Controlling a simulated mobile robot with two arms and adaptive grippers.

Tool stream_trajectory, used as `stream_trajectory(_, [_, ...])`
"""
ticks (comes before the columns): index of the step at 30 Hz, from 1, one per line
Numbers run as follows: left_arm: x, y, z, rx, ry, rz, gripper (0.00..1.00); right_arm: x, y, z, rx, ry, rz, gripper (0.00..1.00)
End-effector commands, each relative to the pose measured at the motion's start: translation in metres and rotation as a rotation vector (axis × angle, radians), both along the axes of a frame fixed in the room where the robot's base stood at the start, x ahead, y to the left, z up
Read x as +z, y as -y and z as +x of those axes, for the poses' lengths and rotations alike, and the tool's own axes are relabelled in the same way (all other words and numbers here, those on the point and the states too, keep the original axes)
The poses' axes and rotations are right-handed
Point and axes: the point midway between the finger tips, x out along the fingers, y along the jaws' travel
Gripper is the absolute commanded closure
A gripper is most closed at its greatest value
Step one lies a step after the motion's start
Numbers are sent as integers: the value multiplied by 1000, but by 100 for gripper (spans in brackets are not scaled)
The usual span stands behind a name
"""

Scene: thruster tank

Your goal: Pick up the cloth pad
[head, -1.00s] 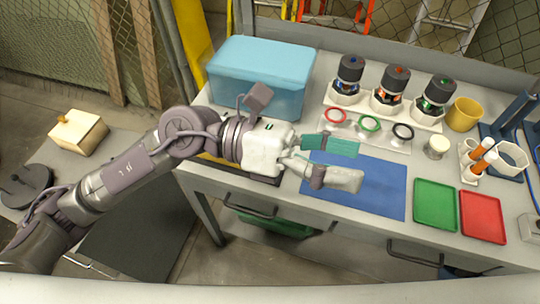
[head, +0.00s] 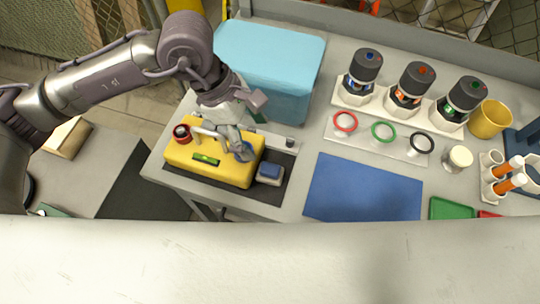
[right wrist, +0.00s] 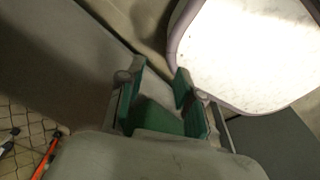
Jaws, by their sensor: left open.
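A small block with a blue top and pale sides (head: 270,173), which looks like the cloth pad, lies on the dark mat (head: 264,193) at the right side of a yellow case (head: 196,170). My left gripper (head: 228,143) is open above the yellow case, up and left of the pad and apart from it. Its fingers overlap the case's fittings in the picture, so their exact outline is hard to tell. My right gripper (right wrist: 160,75) shows in the right wrist view with green finger pads apart and nothing clearly between them.
A light-blue bin (head: 270,60) stands behind the left gripper. A blue mat (head: 365,188) lies right of the pad, mostly bare. Rings, three dark-capped units (head: 410,85), a yellow cup (head: 490,118) and a green tray (head: 452,208) fill the right side.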

Motion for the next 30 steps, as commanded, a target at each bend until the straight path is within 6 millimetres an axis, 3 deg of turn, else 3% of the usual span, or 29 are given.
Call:
stream_trajectory(6, [-39, 17, -7, -2, -7, 0, 24, 9, 4, -47, 1, -69, -7, 65])
stream_trajectory(9, [-54, 23, -8, -1, -6, -2, 24, 12, 5, -56, 0, -82, -10, 65])
stream_trajectory(15, [-69, 28, -9, -1, -3, -2, 24, 15, 6, -37, 1, -54, -9, 65])
stream_trajectory(20, [-84, 32, -15, -1, -6, -1, 24, 31, 4, -17, 2, -22, -5, 65])
stream_trajectory(24, [-106, 39, -19, 0, -6, -2, 24, 37, 4, -19, 1, -24, -6, 65])
stream_trajectory(30, [-117, 42, -19, 0, -2, -3, 24, 38, 5, -31, 1, -45, -7, 65])
